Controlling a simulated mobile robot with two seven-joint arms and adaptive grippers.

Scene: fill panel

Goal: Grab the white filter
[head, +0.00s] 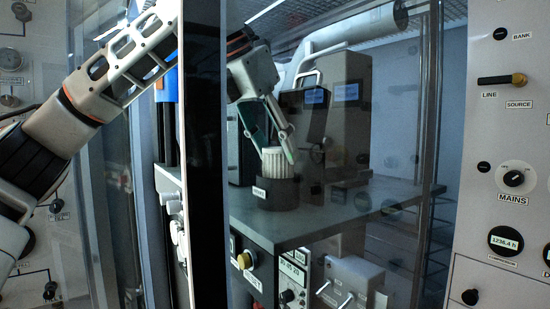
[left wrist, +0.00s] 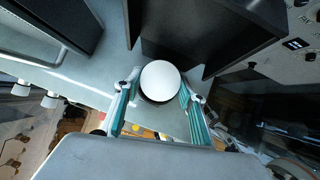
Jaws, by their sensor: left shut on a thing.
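The white filter (head: 275,164) is a ribbed white cylinder, upright at the black round holder (head: 277,194) on the grey shelf. Whether its lower end is still inside the holder is hard to tell. In the left wrist view the filter (left wrist: 160,80) shows as a white disc from above. My left gripper (head: 277,155) reaches down from above and is shut on the filter, one green-padded finger on each side. The fingers also flank it in the left wrist view (left wrist: 158,90). My right gripper is not in view.
The grey shelf (head: 330,217) has free room to the right of the holder. Dark boxes with small screens (head: 345,110) stand behind. A dark vertical post (head: 205,150) stands close to my left arm. A panel with knobs (head: 513,178) is at the right.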

